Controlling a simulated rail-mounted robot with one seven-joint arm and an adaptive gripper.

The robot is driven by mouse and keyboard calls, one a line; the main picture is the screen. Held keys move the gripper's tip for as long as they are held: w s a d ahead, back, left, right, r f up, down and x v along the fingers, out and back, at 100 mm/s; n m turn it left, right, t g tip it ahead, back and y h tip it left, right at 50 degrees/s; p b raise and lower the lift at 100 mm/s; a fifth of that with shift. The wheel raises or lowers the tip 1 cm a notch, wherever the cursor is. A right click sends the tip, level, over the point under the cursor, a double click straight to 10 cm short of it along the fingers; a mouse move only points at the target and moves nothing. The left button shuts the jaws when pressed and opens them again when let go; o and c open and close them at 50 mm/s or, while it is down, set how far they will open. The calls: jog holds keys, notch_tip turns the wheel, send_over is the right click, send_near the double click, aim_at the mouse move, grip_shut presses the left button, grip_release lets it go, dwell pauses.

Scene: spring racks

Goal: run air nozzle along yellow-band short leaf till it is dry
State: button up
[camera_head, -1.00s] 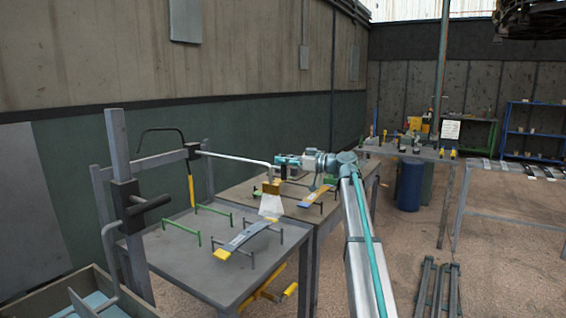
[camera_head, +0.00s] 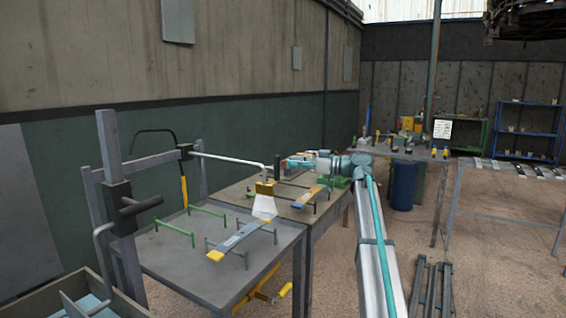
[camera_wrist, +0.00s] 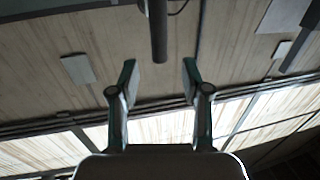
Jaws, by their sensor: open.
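The air nozzle (camera_head: 265,188) is a yellow block on the end of a pale jointed pipe (camera_head: 232,158), with a white cone (camera_head: 263,207) below it. The cone reaches the far end of a grey-blue leaf with yellow ends (camera_head: 238,238), which lies on low supports on the near table. Whether the leaf is wet is too small to tell. A dark upright handle (camera_head: 277,167) stands above the nozzle. My gripper (camera_head: 286,164) is just right of this handle. In the wrist view my gripper (camera_wrist: 160,72) is open and empty, with a dark rod (camera_wrist: 158,30) ahead between its fingers.
Green racks (camera_head: 175,232) stand on the near table (camera_head: 180,260). Another leaf with yellow-orange ends (camera_head: 306,198) lies on the table behind. A grey post frame (camera_head: 115,190) rises at left. A blue barrel (camera_head: 403,185) stands farther right, with open floor between.

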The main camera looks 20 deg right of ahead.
jog(key=shift+v, duration=2.55)
